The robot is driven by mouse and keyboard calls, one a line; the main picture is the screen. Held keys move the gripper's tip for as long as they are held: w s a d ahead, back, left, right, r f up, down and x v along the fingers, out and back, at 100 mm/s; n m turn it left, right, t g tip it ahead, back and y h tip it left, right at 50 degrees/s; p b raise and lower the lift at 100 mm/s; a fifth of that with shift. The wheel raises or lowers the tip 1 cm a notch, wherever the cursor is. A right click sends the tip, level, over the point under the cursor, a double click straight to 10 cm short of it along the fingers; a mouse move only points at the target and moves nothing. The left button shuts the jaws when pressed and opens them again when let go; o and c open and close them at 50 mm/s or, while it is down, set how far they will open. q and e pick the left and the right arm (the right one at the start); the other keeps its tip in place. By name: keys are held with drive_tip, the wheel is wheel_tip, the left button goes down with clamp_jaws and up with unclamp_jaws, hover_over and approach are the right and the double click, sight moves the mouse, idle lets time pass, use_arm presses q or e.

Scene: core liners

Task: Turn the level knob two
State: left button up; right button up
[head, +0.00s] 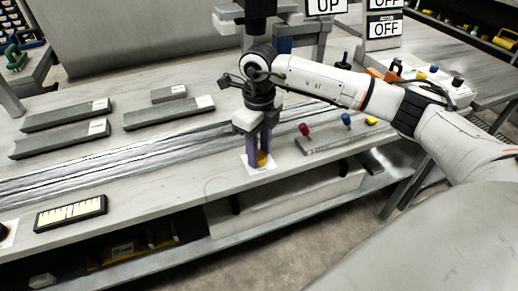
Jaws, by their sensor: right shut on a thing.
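A yellow-orange knob (262,159) stands on a white square plate (258,171) near the front edge of the workbench. My right gripper (259,154) points straight down over it, with its purple fingers on either side of the knob. It is shut on the knob, and the fingers hide part of it. No knob label is readable. My left gripper is not in view.
Several grey bars (66,116) lie on the bench at left, behind a metal rail (110,162). A black-framed tray (71,213) sits at the front left.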

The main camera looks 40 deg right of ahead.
sight(259, 155)
drive_tip(key=shift+m, duration=0.8)
drive_tip(key=o, duration=1.1)
drive_tip(key=shift+c, duration=0.2)
drive_tip(key=shift+r, duration=0.15)
wheel_tip(259, 155, up, 7)
drive_tip(key=shift+r, duration=0.15)
